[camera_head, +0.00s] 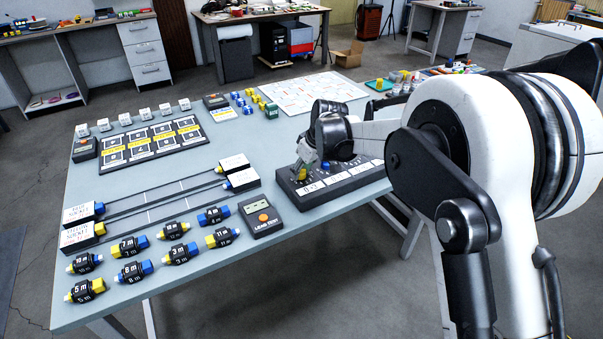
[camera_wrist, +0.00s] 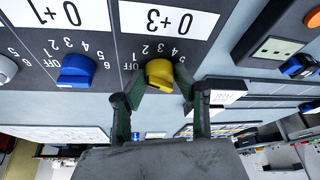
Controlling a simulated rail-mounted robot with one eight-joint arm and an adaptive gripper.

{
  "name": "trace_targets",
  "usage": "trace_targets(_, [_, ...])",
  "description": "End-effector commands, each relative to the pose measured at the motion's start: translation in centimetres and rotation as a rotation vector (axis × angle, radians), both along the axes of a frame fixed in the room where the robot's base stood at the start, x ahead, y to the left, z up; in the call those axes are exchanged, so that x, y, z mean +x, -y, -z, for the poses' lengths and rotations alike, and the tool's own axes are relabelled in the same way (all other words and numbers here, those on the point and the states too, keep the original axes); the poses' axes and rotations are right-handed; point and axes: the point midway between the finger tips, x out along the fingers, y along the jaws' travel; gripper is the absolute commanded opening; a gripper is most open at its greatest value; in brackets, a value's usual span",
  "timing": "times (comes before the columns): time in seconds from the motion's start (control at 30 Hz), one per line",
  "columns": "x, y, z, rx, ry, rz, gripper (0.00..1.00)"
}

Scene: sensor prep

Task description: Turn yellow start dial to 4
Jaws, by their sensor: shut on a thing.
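The yellow dial (camera_wrist: 159,75) sits on a dark panel (camera_wrist: 110,45), beside printed marks that include OFF and several digits. My gripper (camera_wrist: 160,88) has a finger on each side of the yellow dial and is shut on it. Which mark the dial points to I cannot tell. In the head view my gripper (camera_head: 303,166) reaches down to the near left end of the panel (camera_head: 343,188) and mostly hides the yellow dial. A blue dial (camera_wrist: 76,70) stands beside the yellow one in the wrist view, apart from my fingers.
A lead test box (camera_head: 262,217) stands just left of the panel. Several lettered connectors, such as one marked 11 m (camera_head: 222,237), lie at the table's front left. White-ended rail blocks (camera_head: 242,178) are near the panel. A white sheet (camera_head: 300,92) lies behind it.

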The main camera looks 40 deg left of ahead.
Motion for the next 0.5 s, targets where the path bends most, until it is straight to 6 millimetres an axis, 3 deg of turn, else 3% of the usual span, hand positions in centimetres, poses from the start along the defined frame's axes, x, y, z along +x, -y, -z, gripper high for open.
trace_targets(0.5, [-0.3, -0.13, 0.09, 0.0, 0.002, 0.486, 0.02])
